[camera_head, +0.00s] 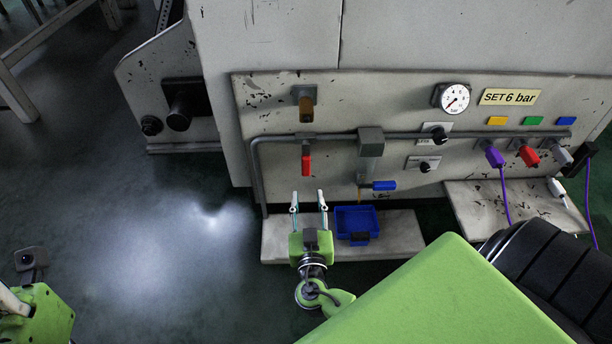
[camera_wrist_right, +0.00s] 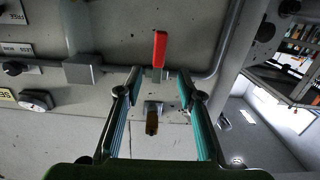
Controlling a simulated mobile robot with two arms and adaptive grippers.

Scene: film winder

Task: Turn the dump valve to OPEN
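A valve with a red lever (camera_head: 307,163) sits on the grey pipe of the machine panel, its lever hanging straight down. No label for it is readable. The red lever also shows in the wrist view (camera_wrist_right: 160,48), where it points up. My right gripper (camera_head: 308,202) is open and empty, below and in front of the red lever, its fingers pointing toward the panel. In the wrist view the red lever stands beyond the gap between the fingertips (camera_wrist_right: 158,80), apart from both. A green part of my left arm shows at the lower left; its fingers are not visible.
A blue-handled valve (camera_head: 384,185) sits under the grey filter (camera_head: 370,145), above a blue tray (camera_head: 357,222) on a ledge. A brass-coloured fitting (camera_head: 306,108) is above the red lever. A gauge (camera_head: 455,98) and coloured plugs are further right. The floor at left is clear.

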